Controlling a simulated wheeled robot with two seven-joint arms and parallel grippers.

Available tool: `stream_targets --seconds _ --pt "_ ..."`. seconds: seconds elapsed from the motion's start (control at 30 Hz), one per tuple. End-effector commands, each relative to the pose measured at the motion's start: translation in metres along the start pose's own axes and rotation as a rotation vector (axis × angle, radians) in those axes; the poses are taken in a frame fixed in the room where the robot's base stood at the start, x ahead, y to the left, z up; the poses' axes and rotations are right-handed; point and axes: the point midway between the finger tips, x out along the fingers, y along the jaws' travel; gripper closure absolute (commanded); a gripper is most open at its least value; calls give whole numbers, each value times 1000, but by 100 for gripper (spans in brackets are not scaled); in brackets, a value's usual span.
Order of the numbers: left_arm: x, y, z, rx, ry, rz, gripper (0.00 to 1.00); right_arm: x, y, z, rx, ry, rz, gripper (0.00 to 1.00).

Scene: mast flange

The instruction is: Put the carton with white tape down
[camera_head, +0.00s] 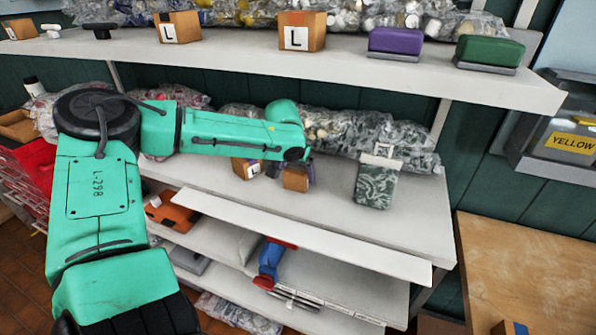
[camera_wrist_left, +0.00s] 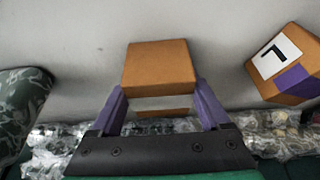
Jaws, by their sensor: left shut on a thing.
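My left gripper (camera_head: 298,168) is over the middle shelf board, shut on a small brown carton (camera_head: 295,180). In the left wrist view the purple fingers of the left gripper (camera_wrist_left: 163,105) press on both sides of the carton (camera_wrist_left: 158,65). A pale strip, which looks like the white tape, crosses the carton between the fingers. In the head view the carton is low over the shelf (camera_head: 330,205); I cannot tell whether it touches. The gripper hides its upper part. My right gripper is not in view.
Another carton (camera_head: 246,168), with an L label and purple tape in the left wrist view (camera_wrist_left: 285,65), stands close by. A grey-green patterned box (camera_head: 376,183) stands to the right. Filled clear bags (camera_head: 350,132) lie behind. The upper shelf (camera_head: 350,60) overhangs; bare shelf lies in front.

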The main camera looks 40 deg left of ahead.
Motion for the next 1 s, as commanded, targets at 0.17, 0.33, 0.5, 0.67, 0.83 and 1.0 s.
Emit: stream_targets --seconds 0.17,0.33,0.5,0.67,0.83,1.0 --pt "0 0 1 0 -1 0 0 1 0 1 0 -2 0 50" --pt "0 0 0 0 -1 0 0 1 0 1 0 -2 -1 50" --pt "-11 1 0 -2 2 2 0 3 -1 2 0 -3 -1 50" --pt "-39 1 -1 -1 6 4 0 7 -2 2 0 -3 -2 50" --pt "-54 0 14 -2 0 3 0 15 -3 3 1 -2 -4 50" --pt "-60 -1 30 -5 1 4 0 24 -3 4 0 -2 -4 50"
